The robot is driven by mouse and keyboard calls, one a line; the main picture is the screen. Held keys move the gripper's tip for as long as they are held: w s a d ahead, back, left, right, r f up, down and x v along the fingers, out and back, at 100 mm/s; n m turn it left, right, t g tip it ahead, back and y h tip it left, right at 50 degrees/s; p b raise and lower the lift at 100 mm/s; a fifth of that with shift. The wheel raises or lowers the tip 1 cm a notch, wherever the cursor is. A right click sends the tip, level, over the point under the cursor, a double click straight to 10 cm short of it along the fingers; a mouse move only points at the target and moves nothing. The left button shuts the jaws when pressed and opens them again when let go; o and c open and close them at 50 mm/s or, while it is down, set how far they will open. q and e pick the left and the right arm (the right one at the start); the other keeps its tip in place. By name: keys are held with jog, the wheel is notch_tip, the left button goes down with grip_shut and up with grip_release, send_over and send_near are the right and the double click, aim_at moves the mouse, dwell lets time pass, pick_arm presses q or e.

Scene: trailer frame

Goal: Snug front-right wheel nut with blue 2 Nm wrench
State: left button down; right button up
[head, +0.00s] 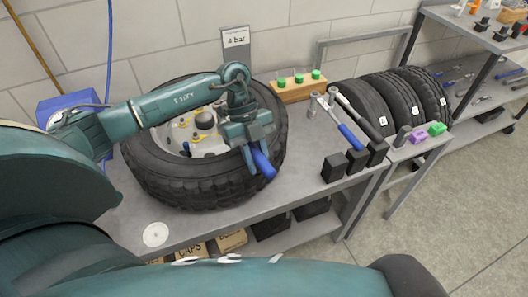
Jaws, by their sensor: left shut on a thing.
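A large black tyre (160,183) lies flat on the grey workbench, with a pale wheel rim (210,143) and a round hub cap inside it. Small yellow parts show around the hub, but which nut is which is too small to tell. My left gripper (258,166) is above the tyre's right front side, shut on a blue-handled tool (264,164). The working end of this tool is hidden behind the gripper. My right gripper is not in view.
Two wrenches, one blue-handled (350,136) and one black-handled (357,117), lean by black holders (335,166) right of the tyre. A wooden block (297,92) with green-topped pieces stands behind. Several tyres (400,104) stand at right. A "4 bar" sign (235,38) stands at the back.

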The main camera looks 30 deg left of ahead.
pick_arm(q)
jog(key=shift+s+a, duration=0.1)
jog(key=shift+s, duration=0.1)
jog(key=shift+s+p, duration=0.1)
jog(key=shift+p, duration=0.65)
dwell(0.5)
jog(key=shift+a, duration=0.1)
jog(key=shift+s+a+m+g+y+p, duration=0.3)
jog(key=shift+s+a+m+g+p, duration=0.1)
jog(key=shift+s+a+m, duration=0.75)
jog(key=shift+s+d, duration=0.1)
jog(key=shift+s, duration=0.1)
